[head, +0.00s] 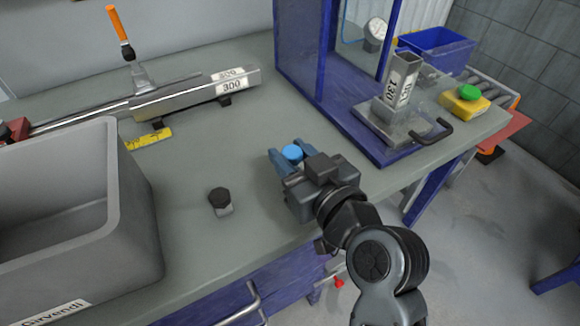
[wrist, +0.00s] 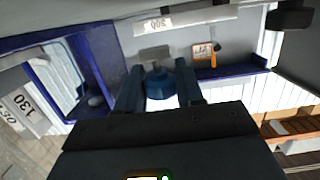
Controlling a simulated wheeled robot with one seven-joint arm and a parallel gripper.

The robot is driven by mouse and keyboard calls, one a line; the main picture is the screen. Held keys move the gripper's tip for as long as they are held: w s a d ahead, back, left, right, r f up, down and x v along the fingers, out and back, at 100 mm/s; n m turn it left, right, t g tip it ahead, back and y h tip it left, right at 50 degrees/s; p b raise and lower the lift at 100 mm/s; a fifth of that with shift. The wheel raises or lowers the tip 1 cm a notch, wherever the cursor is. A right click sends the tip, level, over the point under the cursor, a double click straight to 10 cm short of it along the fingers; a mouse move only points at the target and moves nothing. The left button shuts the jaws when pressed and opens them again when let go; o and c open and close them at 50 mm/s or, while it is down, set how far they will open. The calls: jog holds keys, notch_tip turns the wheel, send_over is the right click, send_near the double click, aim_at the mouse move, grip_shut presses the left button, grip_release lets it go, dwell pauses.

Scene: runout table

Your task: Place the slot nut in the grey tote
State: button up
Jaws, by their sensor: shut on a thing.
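My gripper (head: 285,160) is shut on a small piece with a round blue top (head: 292,153), held over the table's right part. In the wrist view this blue piece (wrist: 158,84) sits between the two fingers. A small block with a black hexagonal top (head: 220,198) stands on the table between my gripper and the tote. The pictures do not settle which of these two is the slot nut. The grey tote (head: 138,215) is at the left, well apart from my gripper. Part of its floor shows; the near part is cut off.
A long metal rail (head: 190,95) labelled 300 lies behind, with an orange-handled tool (head: 119,25) and a yellow rule (head: 148,139). A blue frame (head: 300,50) and a metal stand marked 130 (head: 398,88) are at the right. The table (head: 200,165) is mostly clear between tote and gripper.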

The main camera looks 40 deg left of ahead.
jog(key=shift+a+f, duration=0.25)
jog(key=shift+f, duration=1.7)
jog(key=shift+f+b, duration=0.2)
jog(key=shift+b, duration=0.15)
jog(key=o, duration=1)
jog(key=shift+r+p, duration=0.1)
jog(key=shift+p, duration=0.4)
